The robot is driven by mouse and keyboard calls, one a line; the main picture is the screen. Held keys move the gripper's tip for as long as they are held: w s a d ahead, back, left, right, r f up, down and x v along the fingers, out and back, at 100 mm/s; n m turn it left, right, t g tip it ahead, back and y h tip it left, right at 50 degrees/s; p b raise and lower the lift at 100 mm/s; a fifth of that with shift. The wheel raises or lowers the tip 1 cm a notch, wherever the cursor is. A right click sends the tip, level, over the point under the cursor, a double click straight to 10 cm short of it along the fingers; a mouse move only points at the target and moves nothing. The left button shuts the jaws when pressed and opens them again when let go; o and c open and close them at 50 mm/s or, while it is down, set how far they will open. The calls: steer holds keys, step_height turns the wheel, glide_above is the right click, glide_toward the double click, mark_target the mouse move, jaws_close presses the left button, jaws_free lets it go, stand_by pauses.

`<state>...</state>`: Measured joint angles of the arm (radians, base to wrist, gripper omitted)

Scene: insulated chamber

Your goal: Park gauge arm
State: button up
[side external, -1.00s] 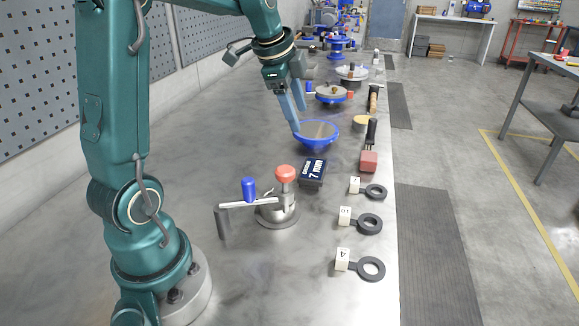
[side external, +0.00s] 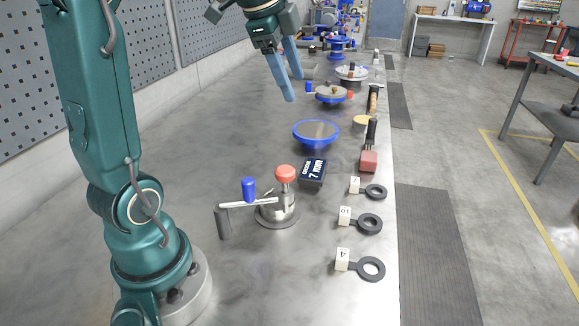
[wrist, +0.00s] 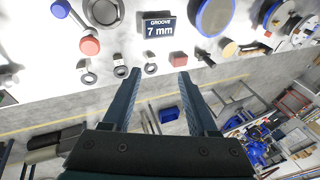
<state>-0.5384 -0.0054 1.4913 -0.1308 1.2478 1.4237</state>
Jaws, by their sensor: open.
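The gauge stand (side external: 278,212) is a round steel base with a red knob (side external: 285,174) on top. Its silvery gauge arm (side external: 250,203) reaches out to the left, with a blue upright grip (side external: 249,188) on it and a dark cylinder (side external: 222,222) at its free end. In the wrist view the red knob (wrist: 90,45) and blue grip (wrist: 60,8) show at upper left. My gripper (side external: 293,88) is open and empty, raised high above the bench beyond the gauge stand. Its two fingers (wrist: 157,73) are spread in the wrist view, with nothing between them.
A "GROOVE 7 mm" sign (side external: 312,173) stands right of the gauge stand. A blue-rimmed disc (side external: 316,134) lies behind it. Several tagged dark rings (side external: 370,223) and a red block with a black handle (side external: 369,161) line the right bench edge. The left bench is clear.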

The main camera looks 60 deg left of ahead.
mark_target(249, 193)
steer(key=shift+d, duration=0.1)
steer(key=c, duration=0.8)
steer(key=shift+s+d+n, duration=0.1)
steer(key=shift+s+n, duration=0.05)
steer(key=shift+n, duration=0.55)
jaws_close()
steer(key=s+a+f+n+g+h, duration=0.1)
steer(key=s+f+n+g+h, duration=0.15)
steer(key=n, duration=0.85)
steer(key=s+a+f+n+g+h, duration=0.1)
steer(key=s+f+n+g, duration=0.15)
steer(key=n, duration=0.95)
steer(key=shift+g, duration=0.3)
steer(key=x, duration=0.7)
steer(key=d+x, duration=0.1)
steer(key=x, duration=0.3)
steer(key=shift+s+f, duration=0.1)
steer(key=shift+s, duration=0.3)
steer(key=shift+s+d+f, duration=0.2)
steer(key=shift+d+f, duration=0.2)
steer(key=shift+d, duration=0.25)
